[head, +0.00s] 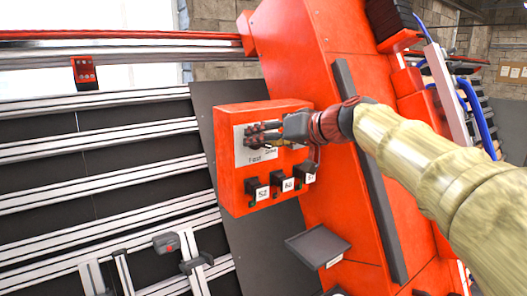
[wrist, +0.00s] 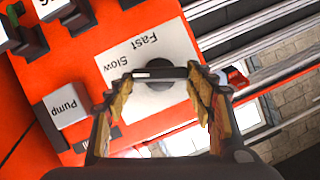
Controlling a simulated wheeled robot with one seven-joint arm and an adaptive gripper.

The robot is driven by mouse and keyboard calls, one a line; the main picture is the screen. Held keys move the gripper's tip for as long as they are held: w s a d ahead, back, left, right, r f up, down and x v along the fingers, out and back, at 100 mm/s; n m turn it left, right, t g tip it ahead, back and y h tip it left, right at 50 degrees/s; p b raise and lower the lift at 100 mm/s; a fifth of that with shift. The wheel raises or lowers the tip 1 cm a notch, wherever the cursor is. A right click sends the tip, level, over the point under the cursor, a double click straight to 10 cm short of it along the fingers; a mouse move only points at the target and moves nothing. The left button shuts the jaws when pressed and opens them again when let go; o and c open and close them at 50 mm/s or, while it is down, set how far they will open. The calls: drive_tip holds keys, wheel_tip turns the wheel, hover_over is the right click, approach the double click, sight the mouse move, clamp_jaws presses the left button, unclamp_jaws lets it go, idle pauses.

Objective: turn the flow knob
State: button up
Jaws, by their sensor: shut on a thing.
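The flow knob (wrist: 158,84) is dark, with a bar-like grip over a round base, on a white plate (wrist: 120,60) printed "Fast" and "Slow". In the wrist view my gripper (wrist: 165,76) has its yellow-padded fingertips at both ends of the bar and is shut on it. In the head view my gripper (head: 262,135) reaches from the right to the white plate (head: 242,150) on the red control box (head: 232,192). There the gripper hides the knob.
Several black fittings with white tags (head: 262,192) line the box's lower edge. A grey tray (head: 318,245) juts out below the box. Silver rails (head: 100,150) run along the left. A red gantry post (head: 300,60) stands behind.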

drive_tip(key=m+y+b, duration=0.1)
drive_tip(key=b, duration=0.1)
drive_tip(key=m+y+b, duration=0.1)
drive_tip(key=m, duration=0.1)
drive_tip(key=f+m+y+b, duration=0.1)
drive_tip(key=m+b, duration=0.1)
drive_tip(key=shift+w+d+b, duration=0.25)
drive_tip(key=shift+d+b, duration=0.05)
drive_tip(key=shift+d, duration=0.05)
drive_tip(key=m+y+b, duration=0.1)
drive_tip(key=m+b, duration=0.1)
drive_tip(key=m+y+b, duration=0.1)
drive_tip(key=m, duration=0.2)
drive_tip(key=shift+f+y+b, duration=0.15)
drive_tip(key=shift+y+b, duration=0.15)
drive_tip(key=shift+b, duration=0.05)
drive_tip(key=shift+m, duration=0.4)
drive_tip(key=o, duration=1.2)
drive_tip(key=shift+c, duration=0.2)
drive_tip(key=v, duration=1.2)
drive_tip(key=shift+w, duration=0.1)
